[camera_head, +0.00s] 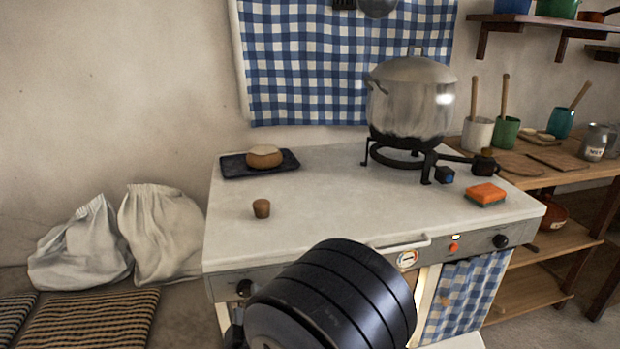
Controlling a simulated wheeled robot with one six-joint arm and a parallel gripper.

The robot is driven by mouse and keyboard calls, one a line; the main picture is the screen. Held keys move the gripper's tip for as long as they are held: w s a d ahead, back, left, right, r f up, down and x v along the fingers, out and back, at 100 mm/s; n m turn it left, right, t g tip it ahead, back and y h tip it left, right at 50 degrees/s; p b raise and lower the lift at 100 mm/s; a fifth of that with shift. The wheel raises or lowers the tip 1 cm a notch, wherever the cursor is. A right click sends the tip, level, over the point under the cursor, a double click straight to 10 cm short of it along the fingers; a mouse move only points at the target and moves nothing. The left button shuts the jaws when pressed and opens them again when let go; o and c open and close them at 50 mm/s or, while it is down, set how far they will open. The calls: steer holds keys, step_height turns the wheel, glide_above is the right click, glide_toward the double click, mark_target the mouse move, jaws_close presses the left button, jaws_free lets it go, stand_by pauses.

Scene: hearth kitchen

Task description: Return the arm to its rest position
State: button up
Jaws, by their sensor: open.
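A dark, ribbed cylindrical part of my arm fills the bottom middle of the view, in front of the stove. It hides part of the stove's front panel. My gripper and its fingers do not show. The white-topped stove (330,215) stands behind the arm, and the arm appears in front of its front edge. I cannot tell the exact gap between them.
On the stove are a dark tray (235,166) with a round brown-and-white item (265,156), a small brown cork-like piece (261,208), a large pot (411,100) on a burner and an orange sponge-like block (486,193). Sacks (160,235) lie left; shelves (555,240) stand right.

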mark_target(247, 293)
steer(key=x, duration=0.3)
steer(key=shift+w, duration=0.15)
steer(key=shift+s, duration=0.2)
